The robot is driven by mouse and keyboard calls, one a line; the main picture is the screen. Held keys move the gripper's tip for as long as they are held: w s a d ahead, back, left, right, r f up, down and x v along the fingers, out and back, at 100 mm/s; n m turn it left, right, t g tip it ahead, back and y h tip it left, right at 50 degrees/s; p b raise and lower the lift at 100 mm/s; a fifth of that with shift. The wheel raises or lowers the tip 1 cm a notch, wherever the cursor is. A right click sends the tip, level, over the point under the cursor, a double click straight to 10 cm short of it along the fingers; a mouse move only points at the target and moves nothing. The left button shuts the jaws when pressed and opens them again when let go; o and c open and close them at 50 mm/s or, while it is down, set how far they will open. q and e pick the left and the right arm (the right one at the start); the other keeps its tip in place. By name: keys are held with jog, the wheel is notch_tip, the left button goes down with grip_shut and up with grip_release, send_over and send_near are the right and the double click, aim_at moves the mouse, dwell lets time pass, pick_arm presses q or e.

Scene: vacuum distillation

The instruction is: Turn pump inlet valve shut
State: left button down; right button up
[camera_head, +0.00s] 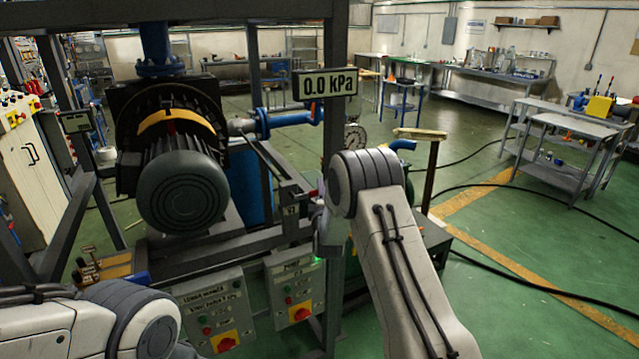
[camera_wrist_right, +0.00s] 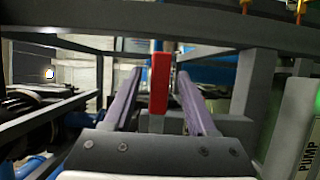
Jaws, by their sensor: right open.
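A red valve handle (camera_wrist_right: 160,84) stands upright in the right wrist view, between the fingers of my right gripper (camera_wrist_right: 158,78). The fingers are open, with a gap visible on each side of the handle, so it is not gripped. In the head view my right arm reaches into the steel frame, and its own wrist mostly hides the gripper. The valve body cannot be made out clearly there. My left arm shows at the lower left of the head view, but its gripper is out of the picture.
A pressure display (camera_head: 328,85) reads 0.0 kPa. The dark motor (camera_head: 182,190) sits left of my right gripper. Two control boxes, one labelled PUMP (camera_head: 292,287) and another (camera_head: 213,310), hang at the front. Frame bars surround the gripper closely.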

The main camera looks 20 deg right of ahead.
jog(key=shift+p+x, duration=0.45)
jog(key=shift+x, duration=1.35)
grip_shut()
jog(key=shift+f, duration=0.1)
